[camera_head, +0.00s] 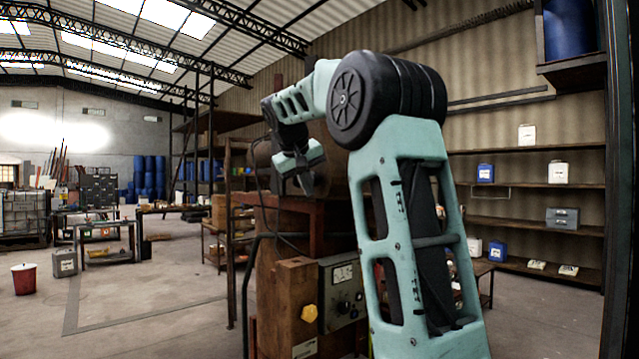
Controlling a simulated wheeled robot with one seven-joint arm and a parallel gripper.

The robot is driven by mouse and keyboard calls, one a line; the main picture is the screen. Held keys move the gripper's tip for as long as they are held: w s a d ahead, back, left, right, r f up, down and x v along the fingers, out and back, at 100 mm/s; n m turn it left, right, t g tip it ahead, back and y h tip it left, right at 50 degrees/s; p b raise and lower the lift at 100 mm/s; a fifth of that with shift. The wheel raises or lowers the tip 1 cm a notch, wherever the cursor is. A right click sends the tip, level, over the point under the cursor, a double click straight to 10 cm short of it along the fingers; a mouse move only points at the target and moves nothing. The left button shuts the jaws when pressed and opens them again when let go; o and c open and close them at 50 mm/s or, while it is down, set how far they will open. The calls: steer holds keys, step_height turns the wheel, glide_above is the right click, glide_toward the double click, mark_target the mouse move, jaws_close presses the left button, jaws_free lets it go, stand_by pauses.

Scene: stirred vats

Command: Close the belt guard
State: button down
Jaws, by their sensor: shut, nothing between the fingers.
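My gripper (308,188) is small and dark at the end of my arm, left of the picture's middle. It is shut and empty, in front of a brown rusty machine. A rounded brown housing (338,178) shows behind it, mostly hidden by my arm. I cannot tell whether this housing is the belt guard or how it stands. I also cannot tell whether my gripper touches it. The machine's brown body (270,262) stands below, with a rusty box with a yellow knob (309,313) and a grey control panel (343,290) at its front.
A dark post and rail (229,230) stand left of the machine. Shelves with containers (558,172) line the right wall. A red bucket (24,279), a grey canister (65,262) and low tables (107,240) stand at left. The floor (160,310) at front left is clear.

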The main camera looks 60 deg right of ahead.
mark_target(321, 184)
steer(key=shift+s+d+r+p, duration=0.2)
steer(key=shift+s+d, duration=0.2)
steer(key=shift+d, duration=0.15)
steer(key=shift+s+d+r+p, duration=0.1)
steer(key=shift+s+d+p, duration=0.05)
steer(key=shift+s+d, duration=0.35)
steer(key=shift+d+f, duration=0.15)
steer(key=shift+d, duration=0.35)
steer(key=shift+s, duration=0.1)
